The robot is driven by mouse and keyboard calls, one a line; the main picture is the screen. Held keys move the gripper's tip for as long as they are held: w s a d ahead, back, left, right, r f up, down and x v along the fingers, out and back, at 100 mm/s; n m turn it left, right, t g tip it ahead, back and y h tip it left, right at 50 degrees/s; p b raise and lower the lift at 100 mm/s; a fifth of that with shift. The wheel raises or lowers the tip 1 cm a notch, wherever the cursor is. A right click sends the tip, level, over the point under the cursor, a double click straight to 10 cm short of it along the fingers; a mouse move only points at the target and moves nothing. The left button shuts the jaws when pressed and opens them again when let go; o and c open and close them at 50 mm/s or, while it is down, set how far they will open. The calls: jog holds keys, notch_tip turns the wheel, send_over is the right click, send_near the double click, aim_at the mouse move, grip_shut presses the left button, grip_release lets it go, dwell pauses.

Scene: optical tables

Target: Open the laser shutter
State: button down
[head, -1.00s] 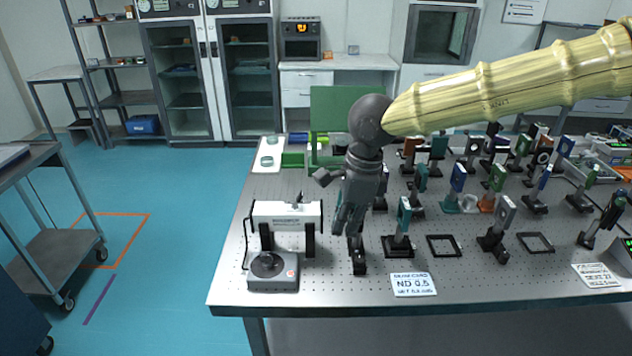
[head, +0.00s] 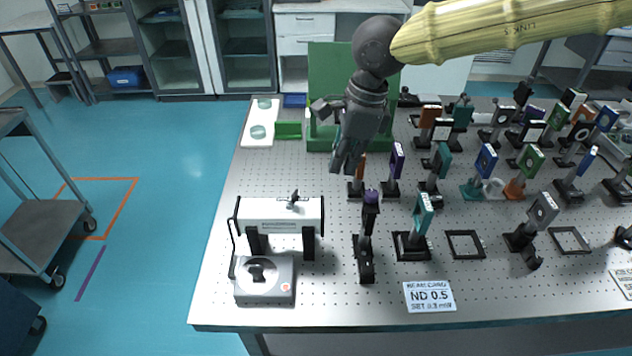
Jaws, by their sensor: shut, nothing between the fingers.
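A white laser-like housing (head: 279,216) stands on black posts at the near left of the optical table. A small dark lever (head: 293,200) stands up from its top, probably the shutter; its exact position is too small to tell. A grey box (head: 265,281) with a black knob sits in front of the housing, beside a black cable. My gripper (head: 342,164) points down above the table, behind and to the right of the housing, apart from the lever. Its dark fingers look closed and hold nothing.
A black post with a purple top (head: 370,200) stands right of the housing. A teal-plate mount (head: 421,220) and an ND 0.5 card (head: 429,296) are further right. Many optics fill the table's right side. A green panel (head: 345,75) stands behind. The table's left strip is mostly clear.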

aim_at(295, 196)
jog(key=a+f+p, duration=0.1)
jog(key=f, duration=0.1)
jog(key=a+f, duration=0.2)
jog(key=f, duration=0.1)
jog(key=a+f+p, duration=0.1)
jog(key=f, duration=0.2)
jog(key=shift+w+a+f+p, duration=0.15)
jog(key=shift+a+p, duration=0.1)
jog(key=shift+p, duration=0.1)
jog(key=shift+a, duration=0.25)
jog(key=shift+w+a, duration=0.15)
jog(key=shift+a, duration=0.05)
jog(key=shift+r+p, duration=0.25)
jog(key=shift+p, duration=0.1)
